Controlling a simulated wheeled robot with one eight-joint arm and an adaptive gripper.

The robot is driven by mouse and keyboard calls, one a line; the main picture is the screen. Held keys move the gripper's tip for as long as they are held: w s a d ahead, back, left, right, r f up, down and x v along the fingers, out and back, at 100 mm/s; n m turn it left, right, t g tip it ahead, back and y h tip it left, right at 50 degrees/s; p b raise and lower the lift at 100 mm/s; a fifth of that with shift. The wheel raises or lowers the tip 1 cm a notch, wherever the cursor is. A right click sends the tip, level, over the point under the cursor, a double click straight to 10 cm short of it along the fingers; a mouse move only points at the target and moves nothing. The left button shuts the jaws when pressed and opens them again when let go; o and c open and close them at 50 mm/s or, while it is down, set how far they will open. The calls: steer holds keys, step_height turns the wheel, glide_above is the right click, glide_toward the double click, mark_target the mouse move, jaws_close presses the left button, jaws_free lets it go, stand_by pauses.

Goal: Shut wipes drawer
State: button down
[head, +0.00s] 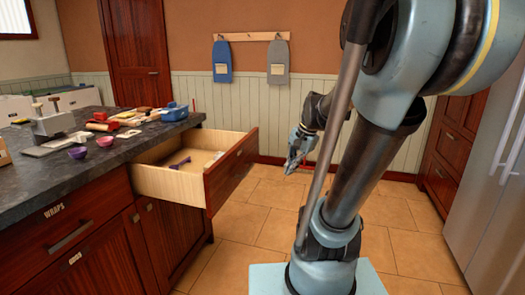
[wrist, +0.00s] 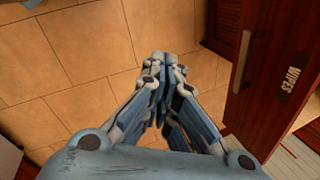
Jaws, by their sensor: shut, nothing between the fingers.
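The wipes drawer (head: 170,184) stands pulled out of the counter in the head view. It has a pale wooden box and a dark red-brown front (head: 231,168). A small purple item (head: 180,163) and a whitish item lie inside. In the wrist view the drawer front (wrist: 277,65) is at the right, with a white WIPES label (wrist: 288,79) and a bar handle (wrist: 240,60). My gripper (head: 292,167) is in front of the drawer front, to its right and apart from it. In the wrist view its fingers (wrist: 165,62) are together and empty.
The dark countertop (head: 60,180) holds a blue bin (head: 174,112), purple and pink bowls, and several tools. A shut WRAPS drawer (head: 70,235) is below it at the left. A steel refrigerator (head: 495,180) stands at the right. Tiled floor (head: 245,225) is open in front of the drawer.

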steer(key=w+d+r+m+t+y, duration=0.15)
steer(key=w+m+y, duration=0.35)
steer(key=w+m, duration=1.6)
steer(key=n, duration=0.7)
glide_toward(255, 154)
step_height(255, 154, down, 3)
steer(key=a, duration=0.1)
steer(key=shift+w+a+f+g, duration=0.15)
steer(key=shift+w+a, duration=0.15)
steer(key=shift+a, duration=0.15)
steer(key=shift+w+a+r+g, duration=0.1)
steer(key=shift+w+a, duration=0.2)
steer(key=shift+a, duration=0.2)
